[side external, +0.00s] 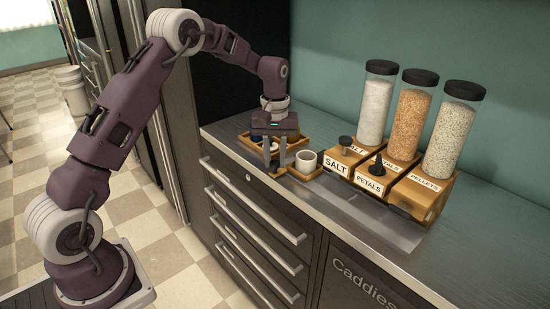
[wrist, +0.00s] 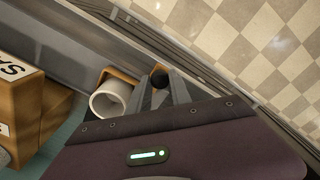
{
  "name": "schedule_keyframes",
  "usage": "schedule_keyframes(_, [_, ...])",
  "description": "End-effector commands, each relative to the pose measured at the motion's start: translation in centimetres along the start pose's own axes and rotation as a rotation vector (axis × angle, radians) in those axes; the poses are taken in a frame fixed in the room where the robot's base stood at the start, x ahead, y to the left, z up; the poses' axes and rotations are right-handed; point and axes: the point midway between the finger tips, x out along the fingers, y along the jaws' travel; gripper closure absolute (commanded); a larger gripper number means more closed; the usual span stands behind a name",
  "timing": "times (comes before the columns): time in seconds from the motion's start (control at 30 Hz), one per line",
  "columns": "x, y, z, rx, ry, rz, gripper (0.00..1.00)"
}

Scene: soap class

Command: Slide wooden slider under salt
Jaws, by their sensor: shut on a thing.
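The wooden slider (side external: 314,174) lies on the metal counter left of the dispensers and carries a white cup (side external: 305,160). In the wrist view the slider (wrist: 108,73) shows beside the cup (wrist: 109,99). My gripper (side external: 275,170) points down at the slider's left end. It is shut on the slider, at a dark round part seen between the fingers (wrist: 161,82) in the wrist view. The salt dispenser (side external: 336,165) is a wooden box with a SALT label, a dark knob and a clear jar of white grains (side external: 374,110). The slider is apart from it.
The petals dispenser (side external: 370,184) and pellets dispenser (side external: 424,183) stand right of the salt. A wooden tray (side external: 244,143) with small items sits behind my gripper. A metal strip (side external: 378,225) runs clear in front of the dispensers, near the counter's front edge.

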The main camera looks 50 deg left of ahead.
Motion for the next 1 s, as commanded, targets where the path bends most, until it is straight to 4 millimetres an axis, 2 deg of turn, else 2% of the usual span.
schedule_keyframes(0.63, [-0.1, 0.5, 0.4, 0.003, 0.001, 0.002, 1.0])
schedule_keyframes(1.0, [-0.1, 6.9, 6.8, 0.005, 0.0, 0.002, 1.0])
